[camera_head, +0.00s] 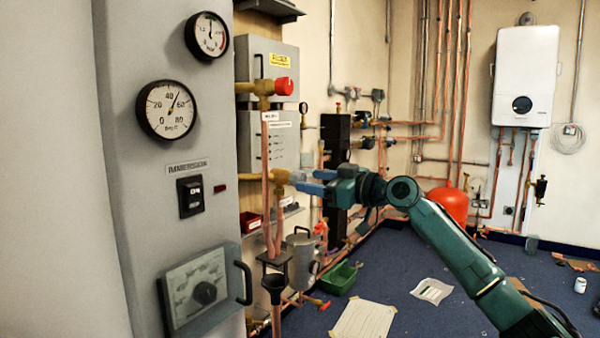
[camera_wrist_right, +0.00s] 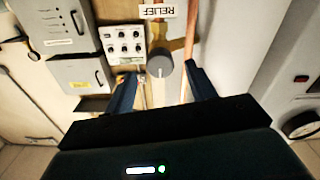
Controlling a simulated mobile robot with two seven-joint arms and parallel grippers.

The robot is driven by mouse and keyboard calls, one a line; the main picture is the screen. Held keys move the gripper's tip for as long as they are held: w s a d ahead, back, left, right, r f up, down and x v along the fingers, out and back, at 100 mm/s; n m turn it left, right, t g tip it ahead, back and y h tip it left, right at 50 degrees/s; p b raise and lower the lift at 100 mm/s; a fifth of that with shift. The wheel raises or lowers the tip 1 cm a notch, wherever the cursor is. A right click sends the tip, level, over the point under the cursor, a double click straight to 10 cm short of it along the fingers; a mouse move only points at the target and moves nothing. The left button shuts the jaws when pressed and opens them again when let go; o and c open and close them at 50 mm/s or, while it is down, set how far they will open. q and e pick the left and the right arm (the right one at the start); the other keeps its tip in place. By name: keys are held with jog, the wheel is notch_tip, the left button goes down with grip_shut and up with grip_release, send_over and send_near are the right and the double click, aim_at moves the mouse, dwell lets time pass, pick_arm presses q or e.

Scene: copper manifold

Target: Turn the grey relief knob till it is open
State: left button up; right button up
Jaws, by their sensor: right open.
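The grey relief knob (camera_wrist_right: 160,64) shows in the right wrist view as a round grey cap with a pale line on its face. It sits on a brass fitting beside copper pipe, and a white RELIEF label (camera_wrist_right: 162,11) is near it. My right gripper (camera_wrist_right: 161,71) is open, with one finger on each side of the knob and a visible gap to both. In the head view my right gripper (camera_head: 302,181) reaches from the right to the brass valve body (camera_head: 279,176); its blue fingers partly hide the knob there. My left gripper is not in view.
A red knob (camera_head: 284,86) is on the brass fitting above. A grey panel (camera_head: 185,240) with gauges and a switch stands at the left. A black tundish (camera_head: 274,285) and copper pipes are below the valve. Grey boxes (camera_head: 268,140) are on the wall behind.

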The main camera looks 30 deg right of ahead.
aim_at(303, 179)
jog(key=shift+x, duration=2.15)
jog(key=shift+c, duration=0.3)
jog(key=shift+p, duration=0.3)
jog(key=c, duration=0.9)
